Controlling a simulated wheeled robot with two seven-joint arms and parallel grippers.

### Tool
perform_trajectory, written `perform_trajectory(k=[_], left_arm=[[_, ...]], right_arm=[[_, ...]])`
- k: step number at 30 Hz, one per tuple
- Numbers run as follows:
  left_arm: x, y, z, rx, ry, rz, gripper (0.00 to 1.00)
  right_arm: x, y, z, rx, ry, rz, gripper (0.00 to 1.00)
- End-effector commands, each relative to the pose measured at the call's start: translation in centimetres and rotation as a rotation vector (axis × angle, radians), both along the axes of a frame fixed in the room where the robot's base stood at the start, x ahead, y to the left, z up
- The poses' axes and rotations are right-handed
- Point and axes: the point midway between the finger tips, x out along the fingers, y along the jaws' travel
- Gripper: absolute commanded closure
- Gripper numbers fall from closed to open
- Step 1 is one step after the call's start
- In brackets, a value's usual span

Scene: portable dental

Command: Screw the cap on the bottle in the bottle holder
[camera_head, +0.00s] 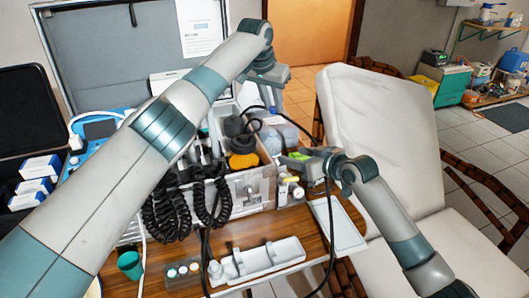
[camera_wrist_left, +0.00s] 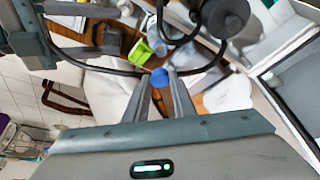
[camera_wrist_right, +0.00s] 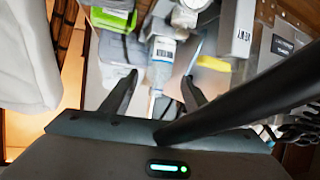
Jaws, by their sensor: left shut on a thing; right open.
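My left gripper (camera_wrist_left: 164,84) is shut on a small blue cap (camera_wrist_left: 160,77), which shows at its fingertips in the left wrist view. In the head view my left gripper (camera_head: 270,76) is high above the case, and the cap cannot be made out there. My right gripper (camera_wrist_right: 157,84) is open, its two fingers apart. A clear bottle with a pale blue label (camera_wrist_right: 163,50) shows between and beyond its fingers in the right wrist view. I cannot tell its holder clearly. In the head view my right gripper (camera_head: 292,160) is at the case's right side.
Black coiled cables (camera_head: 167,212) hang over the case front (camera_head: 246,190), and a black cable crosses near my right gripper. A white tray (camera_head: 258,262) and green cup (camera_head: 130,264) are on the wooden table. A pale reclining chair (camera_head: 375,120) stands right.

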Motion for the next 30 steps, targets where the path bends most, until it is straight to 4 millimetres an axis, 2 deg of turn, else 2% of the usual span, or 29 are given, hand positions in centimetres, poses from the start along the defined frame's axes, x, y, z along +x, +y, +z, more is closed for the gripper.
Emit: perform_trajectory(k=[20, 30], left_arm=[[0.0, 0.0, 0.0, 0.000, 0.000, -0.001, 0.97], [0.0, 0.0, 0.0, 0.000, 0.000, 0.000, 0.97]], right_arm=[[0.2, 0.1, -0.1, 0.000, 0.000, 0.000, 0.46], [2.3, 1.8, -1.2, 0.000, 0.002, 0.001, 0.46]])
